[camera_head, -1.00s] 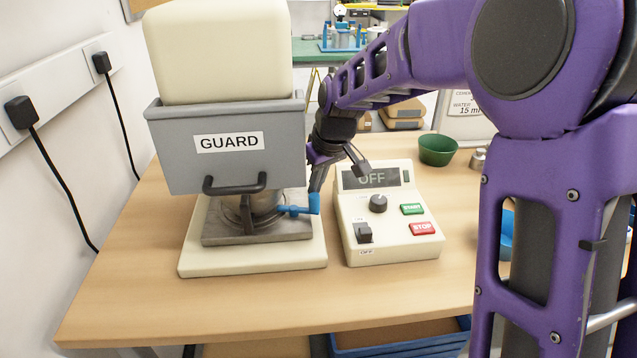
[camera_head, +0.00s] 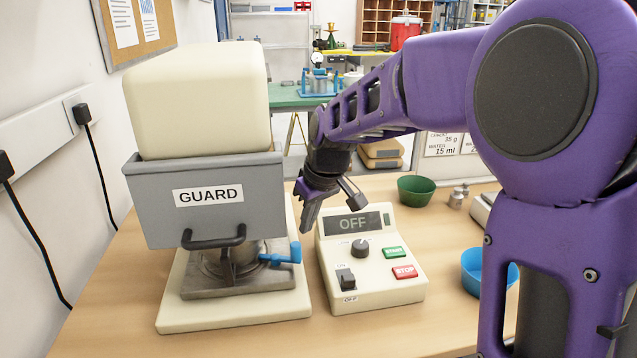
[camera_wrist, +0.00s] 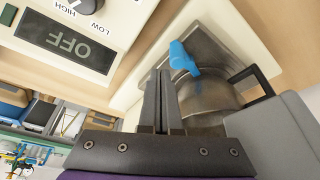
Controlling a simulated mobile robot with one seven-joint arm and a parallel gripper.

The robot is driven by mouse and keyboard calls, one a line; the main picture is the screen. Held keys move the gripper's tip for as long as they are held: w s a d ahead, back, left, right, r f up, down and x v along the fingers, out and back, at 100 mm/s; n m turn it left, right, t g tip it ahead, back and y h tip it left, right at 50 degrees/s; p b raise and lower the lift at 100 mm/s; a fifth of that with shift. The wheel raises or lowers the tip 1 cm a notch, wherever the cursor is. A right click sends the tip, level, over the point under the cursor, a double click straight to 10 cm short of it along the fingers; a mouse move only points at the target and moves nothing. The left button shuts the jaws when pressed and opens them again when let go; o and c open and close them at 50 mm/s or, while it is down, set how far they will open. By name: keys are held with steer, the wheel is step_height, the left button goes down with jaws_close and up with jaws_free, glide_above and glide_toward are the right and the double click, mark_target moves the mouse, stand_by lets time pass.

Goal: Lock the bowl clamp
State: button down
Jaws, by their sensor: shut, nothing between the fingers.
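The mixer (camera_head: 200,100) has a grey guard (camera_head: 160,215) marked GUARD over a metal bowl (camera_head: 212,266), which shows better in the wrist view (camera_wrist: 208,98). The bowl sits on a grey metal plate.
The control box (camera_head: 375,275) stands right of the mixer, close to my gripper; its display reads OFF. A green bowl (camera_head: 416,190), small metal weights (camera_head: 457,197) and a blue bowl (camera_head: 478,272) are farther right. The table between mixer and box is a narrow clear strip.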

steer(key=p+v, duration=0.1)
steer(key=v, duration=1.2)
steer(key=shift+d+r+p, duration=0.15)
steer(key=shift+r+p, duration=0.05)
steer(key=shift+p, duration=0.1)
steer(key=shift+s, duration=0.1)
